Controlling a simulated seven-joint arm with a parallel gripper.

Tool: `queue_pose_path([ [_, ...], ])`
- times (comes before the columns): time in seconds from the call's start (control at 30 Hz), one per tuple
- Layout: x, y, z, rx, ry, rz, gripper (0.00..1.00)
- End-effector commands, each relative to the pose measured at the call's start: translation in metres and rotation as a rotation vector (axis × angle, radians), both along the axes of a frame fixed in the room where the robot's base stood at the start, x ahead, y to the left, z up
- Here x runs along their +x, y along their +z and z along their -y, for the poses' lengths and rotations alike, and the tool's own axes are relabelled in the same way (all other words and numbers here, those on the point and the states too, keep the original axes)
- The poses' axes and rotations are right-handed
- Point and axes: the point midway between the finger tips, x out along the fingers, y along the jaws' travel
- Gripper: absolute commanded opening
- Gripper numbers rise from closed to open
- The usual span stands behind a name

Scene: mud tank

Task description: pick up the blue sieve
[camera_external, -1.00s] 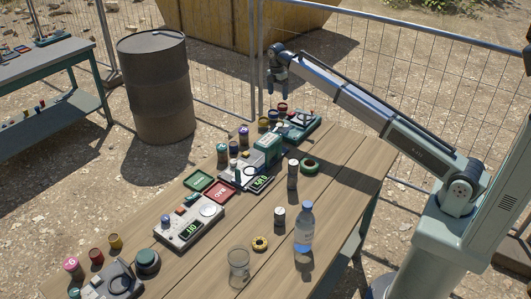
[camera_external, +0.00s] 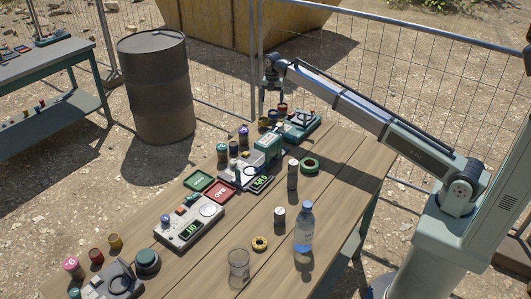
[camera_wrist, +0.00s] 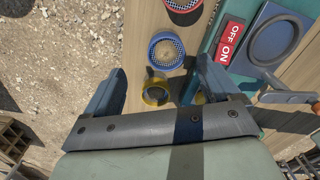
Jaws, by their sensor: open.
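The blue sieve (camera_wrist: 154,42), a small round cup with a mesh top, stands on the wooden table at its far end. It shows small in the external view (camera_external: 273,116), partly hidden. My gripper (camera_wrist: 158,82) is open and empty; its two blue-grey fingers lie left and right of the line of sieves. In the external view my gripper (camera_external: 272,100) hangs pointing down just above the sieves. In the wrist view the blue sieve lies a little beyond the fingertips, apart from them.
A red sieve (camera_wrist: 184,5) stands beyond the blue one, and a yellow sieve (camera_wrist: 155,95) stands nearer. A teal device (camera_wrist: 225,75) with an OFF/ON label lies close on the right. The table's edge and open ground lie on the left.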

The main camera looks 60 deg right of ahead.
Motion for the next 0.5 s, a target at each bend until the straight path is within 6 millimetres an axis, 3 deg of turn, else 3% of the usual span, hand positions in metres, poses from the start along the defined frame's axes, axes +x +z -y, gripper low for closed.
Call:
queue_pose_path([
  [0.13,-0.001,-0.024,0.000,0.001,-0.001,-0.001,0.89],
  [0.5,-0.006,-0.048,-0.001,0.001,-0.001,-0.001,0.89],
])
